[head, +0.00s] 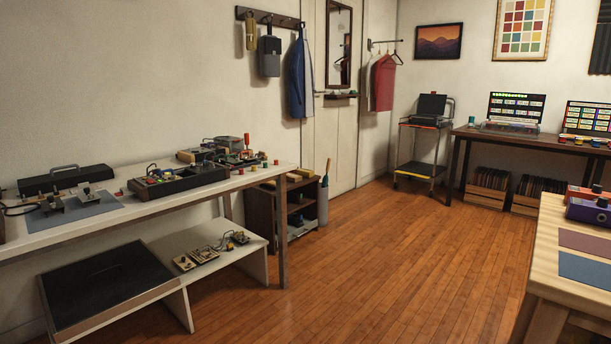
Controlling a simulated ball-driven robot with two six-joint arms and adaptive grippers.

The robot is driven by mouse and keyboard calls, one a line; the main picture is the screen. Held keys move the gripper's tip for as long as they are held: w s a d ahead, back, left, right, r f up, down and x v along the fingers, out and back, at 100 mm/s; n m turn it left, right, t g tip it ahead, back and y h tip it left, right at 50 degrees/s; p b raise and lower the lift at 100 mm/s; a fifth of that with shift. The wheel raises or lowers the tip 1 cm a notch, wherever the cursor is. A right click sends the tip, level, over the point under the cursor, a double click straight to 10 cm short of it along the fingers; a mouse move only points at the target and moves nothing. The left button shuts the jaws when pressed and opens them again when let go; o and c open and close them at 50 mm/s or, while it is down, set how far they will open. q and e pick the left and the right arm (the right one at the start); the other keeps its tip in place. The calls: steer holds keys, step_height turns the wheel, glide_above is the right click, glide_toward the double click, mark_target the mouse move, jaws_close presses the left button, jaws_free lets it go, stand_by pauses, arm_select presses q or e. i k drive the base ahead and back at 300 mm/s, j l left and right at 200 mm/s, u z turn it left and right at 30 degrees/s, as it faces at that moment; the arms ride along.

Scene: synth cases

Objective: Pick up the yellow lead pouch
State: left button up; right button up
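A narrow, dull yellow pouch (251,32) hangs from the left part of the dark hook rail (270,17) on the back wall. It looks like the yellow lead pouch, but it is small and I cannot see what is inside. Neither of my grippers shows in the head view.
A long white bench (240,180) with electronic gear stands along the left wall, with a low white shelf (215,265) beneath. A small brown cabinet (262,215) stands below the rail. A pale wooden table (560,240) is at right. The wooden floor (390,260) between is clear.

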mark_target(306, 173)
steer(key=i+z, duration=0.1)
steer(key=i, duration=1.15)
steer(key=i+z, duration=0.25)
steer(key=i, duration=0.3)
steer(key=i+z, duration=0.3)
steer(key=i, duration=0.3)
steer(key=i+j+z, duration=0.25)
steer(key=i, duration=0.3)
steer(key=i+l+u, duration=0.2)
steer(key=i, duration=0.25)
steer(key=i+l+u, duration=0.2)
steer(key=i, duration=0.25)
